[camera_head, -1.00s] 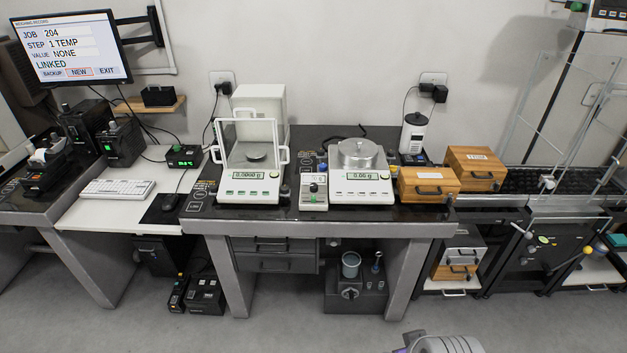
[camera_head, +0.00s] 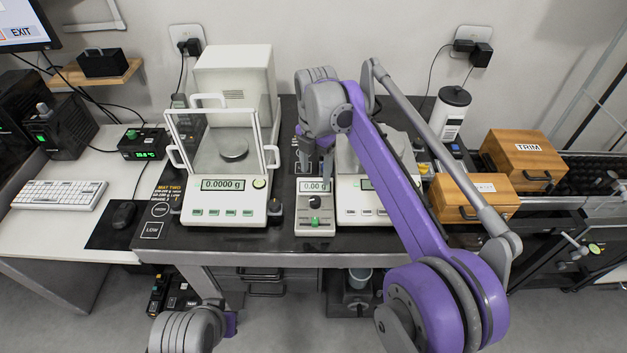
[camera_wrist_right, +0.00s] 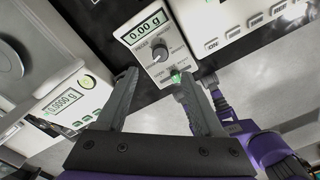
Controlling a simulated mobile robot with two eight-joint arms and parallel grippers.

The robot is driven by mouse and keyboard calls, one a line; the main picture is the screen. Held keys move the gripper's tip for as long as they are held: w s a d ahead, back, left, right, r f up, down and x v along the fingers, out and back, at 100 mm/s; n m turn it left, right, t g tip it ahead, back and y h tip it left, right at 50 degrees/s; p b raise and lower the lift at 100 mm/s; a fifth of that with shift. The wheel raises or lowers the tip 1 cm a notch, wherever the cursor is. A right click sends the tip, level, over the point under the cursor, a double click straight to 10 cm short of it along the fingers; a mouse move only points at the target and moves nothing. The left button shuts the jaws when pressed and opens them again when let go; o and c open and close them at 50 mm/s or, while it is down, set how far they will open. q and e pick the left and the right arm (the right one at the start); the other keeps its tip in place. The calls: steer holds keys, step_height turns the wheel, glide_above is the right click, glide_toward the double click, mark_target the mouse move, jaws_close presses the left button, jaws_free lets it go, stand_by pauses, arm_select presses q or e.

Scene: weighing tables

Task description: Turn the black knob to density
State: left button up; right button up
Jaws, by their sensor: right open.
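The black knob (camera_head: 315,202) is on the front of a small white control unit (camera_head: 315,228) between the two balances. Its display reads 0.00 g. In the right wrist view the knob (camera_wrist_right: 160,53) shows beyond the fingertips, with a pointer on it; the lettering around it is too small to read surely. My right gripper (camera_head: 317,165) points down over the unit, above the knob and apart from it. In the wrist view its two fingers (camera_wrist_right: 158,82) are spread with nothing held, and a green button (camera_wrist_right: 177,77) shows near the right fingertip.
A balance with a glass draft shield (camera_head: 222,195) stands left of the unit, reading 0.0000 g. Another balance (camera_head: 360,210) stands close on the right, partly hidden by my right arm. Wooden boxes (camera_head: 474,198) are further right. Room around the unit is narrow.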

mark_target(315, 199)
step_height(315, 199, down, 11)
steer(key=shift+s+r+b, duration=0.15)
steer(key=shift+b, duration=0.4)
jaws_close()
